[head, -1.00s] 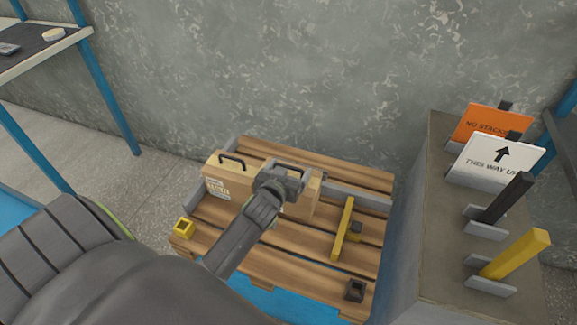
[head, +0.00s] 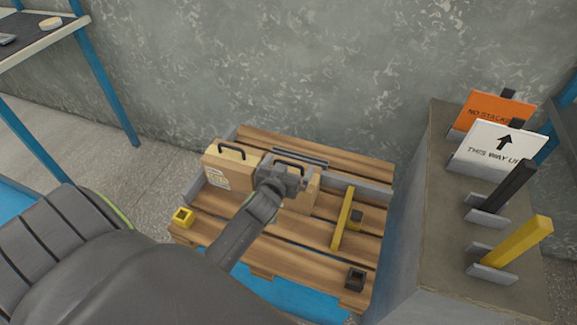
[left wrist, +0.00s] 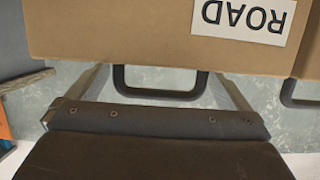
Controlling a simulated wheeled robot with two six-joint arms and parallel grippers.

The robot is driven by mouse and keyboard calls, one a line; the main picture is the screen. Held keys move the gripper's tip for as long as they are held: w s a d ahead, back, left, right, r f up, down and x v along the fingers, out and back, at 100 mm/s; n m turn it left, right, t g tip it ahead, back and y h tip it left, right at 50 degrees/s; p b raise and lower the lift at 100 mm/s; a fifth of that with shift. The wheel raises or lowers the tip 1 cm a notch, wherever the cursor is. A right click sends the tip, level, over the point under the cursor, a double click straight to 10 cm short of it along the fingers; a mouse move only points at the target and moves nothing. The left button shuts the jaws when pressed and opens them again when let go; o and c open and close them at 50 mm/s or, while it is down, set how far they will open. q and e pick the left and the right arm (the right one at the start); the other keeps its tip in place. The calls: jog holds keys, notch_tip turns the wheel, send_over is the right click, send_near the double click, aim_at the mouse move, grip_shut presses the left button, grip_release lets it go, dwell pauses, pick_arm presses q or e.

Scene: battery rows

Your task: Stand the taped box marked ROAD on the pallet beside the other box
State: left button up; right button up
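The ROAD box (left wrist: 150,45) is tan cardboard with a white label, upside down in the left wrist view. In the head view this box (head: 298,199) stands upright on the wooden pallet (head: 290,245), partly hidden by my left gripper. The other box (head: 228,166), with a dark handle and a pale label, stands just left of it. My left gripper (head: 284,184) is at the ROAD box's top. Its fingers (left wrist: 160,88) are spread wide on either side of the dark handle (left wrist: 160,97), apart from it. My right gripper is not in view.
A yellow bar (head: 343,218) and a black socket (head: 355,278) are on the pallet's right part, a yellow socket (head: 183,216) at its left corner. A grey plinth (head: 425,240) at right holds a white sign (head: 492,152), an orange sign (head: 492,108) and posts.

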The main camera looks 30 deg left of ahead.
pick_arm(q)
jog(key=shift+s+r, duration=0.15)
jog(key=shift+s, duration=0.15)
jog(key=p+v, duration=0.2)
jog(key=v, duration=0.9)
jog(key=shift+s+d, duration=0.2)
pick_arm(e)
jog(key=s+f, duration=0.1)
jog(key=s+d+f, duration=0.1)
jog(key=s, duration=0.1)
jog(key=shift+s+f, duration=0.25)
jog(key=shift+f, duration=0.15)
